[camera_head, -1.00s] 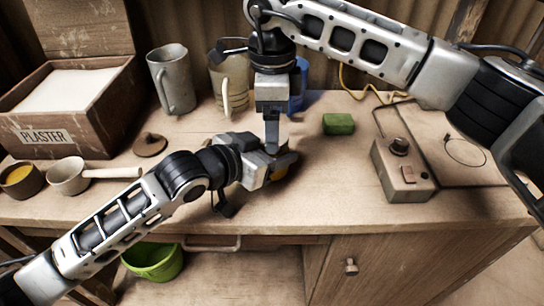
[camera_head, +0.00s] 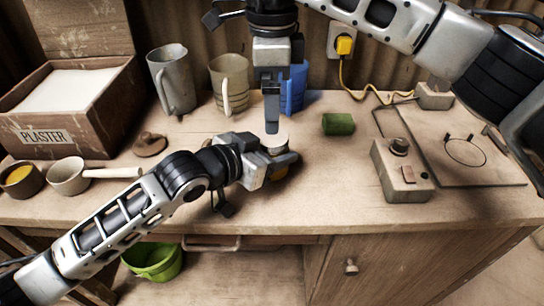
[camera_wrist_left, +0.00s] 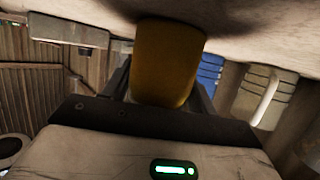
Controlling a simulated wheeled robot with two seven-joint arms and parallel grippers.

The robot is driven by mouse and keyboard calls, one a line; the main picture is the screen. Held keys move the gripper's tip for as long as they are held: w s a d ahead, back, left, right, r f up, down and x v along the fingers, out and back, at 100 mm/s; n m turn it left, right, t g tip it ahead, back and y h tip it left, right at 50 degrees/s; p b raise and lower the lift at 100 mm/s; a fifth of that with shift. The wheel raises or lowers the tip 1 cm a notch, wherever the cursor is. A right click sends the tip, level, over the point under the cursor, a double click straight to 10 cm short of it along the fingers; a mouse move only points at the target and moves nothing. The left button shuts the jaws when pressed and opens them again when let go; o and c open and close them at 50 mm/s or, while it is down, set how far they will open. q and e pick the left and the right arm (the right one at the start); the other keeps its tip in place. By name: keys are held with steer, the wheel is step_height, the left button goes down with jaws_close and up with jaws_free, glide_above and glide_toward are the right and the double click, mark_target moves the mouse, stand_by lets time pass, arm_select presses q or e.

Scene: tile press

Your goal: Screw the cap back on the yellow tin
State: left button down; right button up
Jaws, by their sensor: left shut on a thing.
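The yellow tin (camera_head: 279,174) stands on the workbench, mostly hidden by my left gripper (camera_head: 274,162), which is shut around it. The left wrist view shows the tin's yellow side (camera_wrist_left: 165,62) between my fingers. A pale round cap (camera_head: 275,141) shows at the tin's top; I cannot tell whether it is seated or screwed on. My right gripper (camera_head: 271,129) points straight down just above the cap. Its fingers are seen edge-on, so their opening is hidden, and I see nothing held clear of the tin.
Two mugs (camera_head: 171,80) (camera_head: 229,84) and a blue container (camera_head: 294,88) stand behind. A plaster box (camera_head: 110,125), a ladle (camera_head: 68,177) and a brown lid (camera_head: 150,144) are at left. The front bench is clear.

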step_height(320, 180, up, 10)
stand_by(0.3)
steer(key=shift+f, duration=0.1)
arm_select(q)
steer(key=shift+c, duration=1.9)
jaws_free()
steer(key=v, duration=1.6)
steer(key=shift+f, duration=0.15)
